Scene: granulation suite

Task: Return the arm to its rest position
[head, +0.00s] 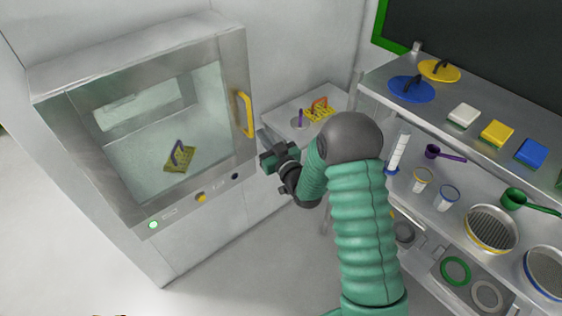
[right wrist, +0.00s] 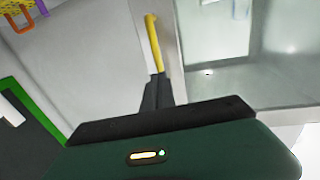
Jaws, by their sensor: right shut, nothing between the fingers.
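My right arm (head: 365,230), in a green ribbed sleeve, reaches forward in the head view. Its gripper (head: 264,140) is shut and empty, just right of the cabinet's yellow door handle (head: 245,113). In the right wrist view the shut fingers (right wrist: 157,93) point toward the yellow handle (right wrist: 154,42); I cannot tell whether they touch it. The cabinet door (head: 238,80) looks closed, with a yellow item with a purple handle (head: 179,158) behind its glass. My left gripper is not in view.
A shelf unit (head: 375,83) on the right holds lids, blocks, scoops, cups and sieves close to my arm. A small table (head: 275,117) behind the gripper bears a yellow item with an orange handle (head: 318,110). The floor (head: 240,270) in front of the cabinet is clear.

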